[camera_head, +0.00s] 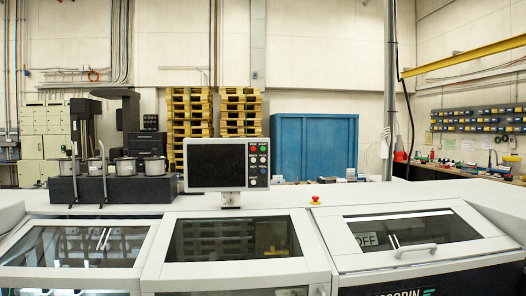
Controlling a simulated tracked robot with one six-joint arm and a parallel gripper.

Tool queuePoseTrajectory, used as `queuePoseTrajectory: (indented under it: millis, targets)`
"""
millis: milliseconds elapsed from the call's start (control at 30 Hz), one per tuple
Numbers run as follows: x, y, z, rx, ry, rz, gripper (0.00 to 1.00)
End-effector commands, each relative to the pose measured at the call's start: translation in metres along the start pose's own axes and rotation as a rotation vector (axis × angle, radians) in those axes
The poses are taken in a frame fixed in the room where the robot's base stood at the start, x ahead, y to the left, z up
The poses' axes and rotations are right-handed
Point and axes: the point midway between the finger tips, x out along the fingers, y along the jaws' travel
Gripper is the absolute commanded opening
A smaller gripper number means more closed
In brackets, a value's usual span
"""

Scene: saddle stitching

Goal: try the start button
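A control panel (215,165) with a dark screen stands on a short post on top of the white machine, near the middle of the head view. A column of small round buttons runs down its right side. A green button (264,148) sits at the top right of that column, with a red button (253,149) beside it on the left. The button labels are too small to read, so I cannot tell which one is marked start. My gripper is not in view.
The white machine (270,199) spans the front, with windowed covers below the panel. A red knob (315,198) sits on its top, right of the panel. A black unit with metal pots (125,167) stands left. Pallets (189,120) and a blue cabinet (314,144) are behind.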

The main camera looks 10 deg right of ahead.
Motion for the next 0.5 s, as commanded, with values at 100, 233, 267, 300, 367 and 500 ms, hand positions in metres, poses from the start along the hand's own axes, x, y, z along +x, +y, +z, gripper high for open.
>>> queuePoseTrajectory:
  millis: [100,233,267,300,367,500]
  targets:
    - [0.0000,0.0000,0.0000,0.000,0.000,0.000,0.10]
    - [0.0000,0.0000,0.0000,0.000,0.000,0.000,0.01]
    - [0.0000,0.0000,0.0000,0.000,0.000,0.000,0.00]
    - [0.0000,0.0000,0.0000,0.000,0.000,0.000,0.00]
    - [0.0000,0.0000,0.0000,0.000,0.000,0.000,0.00]
    - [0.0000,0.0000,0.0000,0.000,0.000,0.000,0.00]
